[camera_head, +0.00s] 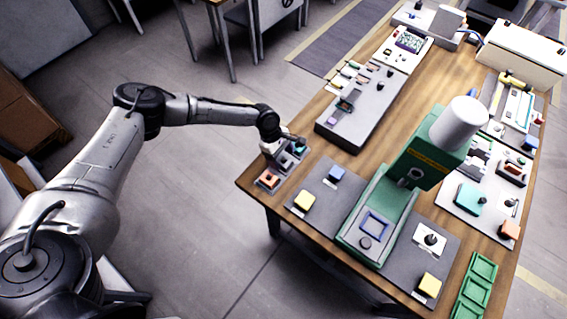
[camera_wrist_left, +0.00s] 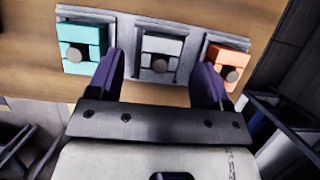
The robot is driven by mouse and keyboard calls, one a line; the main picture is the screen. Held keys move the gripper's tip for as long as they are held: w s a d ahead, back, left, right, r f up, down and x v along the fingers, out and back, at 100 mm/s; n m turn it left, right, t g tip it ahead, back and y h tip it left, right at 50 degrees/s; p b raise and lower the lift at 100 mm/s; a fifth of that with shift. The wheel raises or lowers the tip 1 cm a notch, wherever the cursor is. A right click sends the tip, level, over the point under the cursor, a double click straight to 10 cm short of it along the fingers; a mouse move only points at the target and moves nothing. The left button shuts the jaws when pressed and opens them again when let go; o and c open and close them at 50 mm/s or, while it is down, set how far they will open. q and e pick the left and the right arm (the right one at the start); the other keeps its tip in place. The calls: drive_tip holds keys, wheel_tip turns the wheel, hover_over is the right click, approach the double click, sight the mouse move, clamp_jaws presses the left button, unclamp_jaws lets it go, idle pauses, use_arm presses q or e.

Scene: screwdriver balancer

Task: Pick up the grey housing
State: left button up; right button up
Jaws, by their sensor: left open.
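The grey housing (camera_wrist_left: 160,52) sits in the middle of a row of three on a grey holder at the table edge. It has a dark round knob on its front. In the head view the grey housing (camera_head: 284,162) is small and partly covered by my gripper. My left gripper (camera_wrist_left: 160,70) is open, its two dark fingers standing left and right of the grey housing, with a gap on each side. I cannot tell how high the fingertips are above it. In the head view my left gripper (camera_head: 284,148) is over the holder. My right gripper is not in view.
A teal housing (camera_wrist_left: 82,42) stands left of the grey one and an orange housing (camera_wrist_left: 228,66) right of it, both close to my fingers. A green press (camera_head: 385,205) and grey mats with small blocks stand farther right on the wooden table (camera_head: 330,158).

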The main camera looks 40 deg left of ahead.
use_arm(q)
drive_tip(key=shift+x, duration=1)
drive_tip(key=shift+c, duration=0.3)
drive_tip(key=c, duration=1)
drive_tip(key=shift+o, duration=0.2)
drive_tip(key=shift+r, duration=0.15)
